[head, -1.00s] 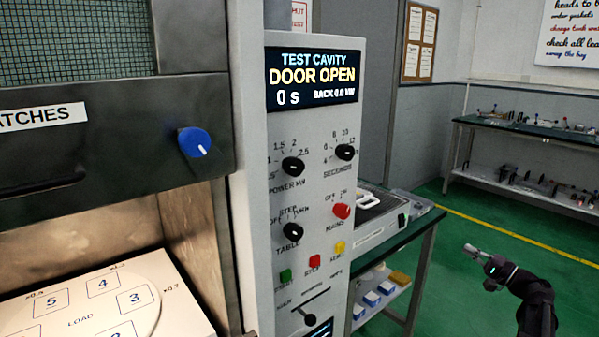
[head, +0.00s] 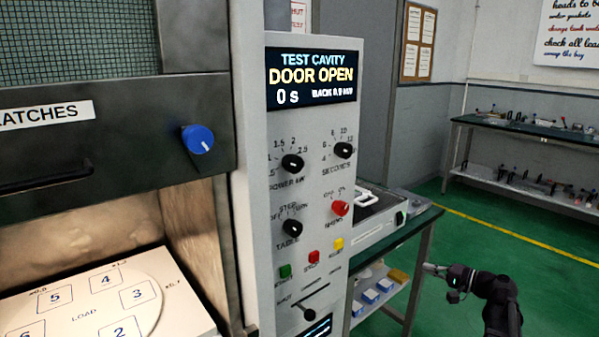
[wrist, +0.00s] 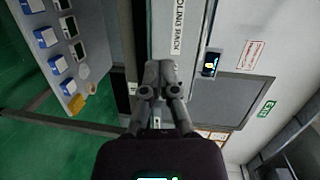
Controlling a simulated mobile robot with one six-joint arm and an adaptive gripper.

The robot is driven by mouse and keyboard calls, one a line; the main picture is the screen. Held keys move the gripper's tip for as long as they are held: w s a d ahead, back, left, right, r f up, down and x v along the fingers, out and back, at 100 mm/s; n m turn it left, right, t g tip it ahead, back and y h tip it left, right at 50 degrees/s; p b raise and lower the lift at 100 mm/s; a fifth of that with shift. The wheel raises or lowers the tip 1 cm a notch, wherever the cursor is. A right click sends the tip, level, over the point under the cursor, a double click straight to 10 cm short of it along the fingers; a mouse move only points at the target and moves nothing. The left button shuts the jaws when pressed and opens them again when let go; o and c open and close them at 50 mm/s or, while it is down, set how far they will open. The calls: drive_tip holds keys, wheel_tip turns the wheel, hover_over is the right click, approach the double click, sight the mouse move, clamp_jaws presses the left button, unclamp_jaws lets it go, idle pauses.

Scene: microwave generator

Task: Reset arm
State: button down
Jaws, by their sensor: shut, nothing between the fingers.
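My gripper (head: 432,269) is at the lower right of the head view, to the right of the microwave's control panel (head: 310,185) and in front of the side bench. It is apart from everything around it. In the wrist view my gripper (wrist: 160,92) has its fingers together, with nothing between them. The panel display (head: 312,76) reads "TEST CAVITY DOOR OPEN" and "0 s". The raised door (head: 100,130) has a blue knob (head: 197,140), and the open cavity below shows a numbered load plate (head: 84,312).
A side bench (head: 408,238) stands behind the panel, with a lower shelf holding blue-and-white boxes (head: 370,297) and a yellow block (head: 398,276). A far bench (head: 530,130) holds small parts. Green floor (head: 555,262) is clear at the right.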

drive_tip(key=s+a+f+n+g+h, duration=0.3)
drive_tip(key=s+a+f+g, duration=0.2)
drive_tip(key=a+f, duration=0.3)
drive_tip(key=s+a+f+n+g+h, duration=0.35)
drive_tip(key=s+a+f, duration=0.25)
drive_tip(key=a, duration=0.5)
drive_tip(key=s+a+f+n+g+h, duration=0.1)
drive_tip(key=s+f+g+h, duration=0.15)
drive_tip(key=s+h, duration=0.35)
wheel_tip(320, 180, up, 18)
drive_tip(key=p, duration=1.7)
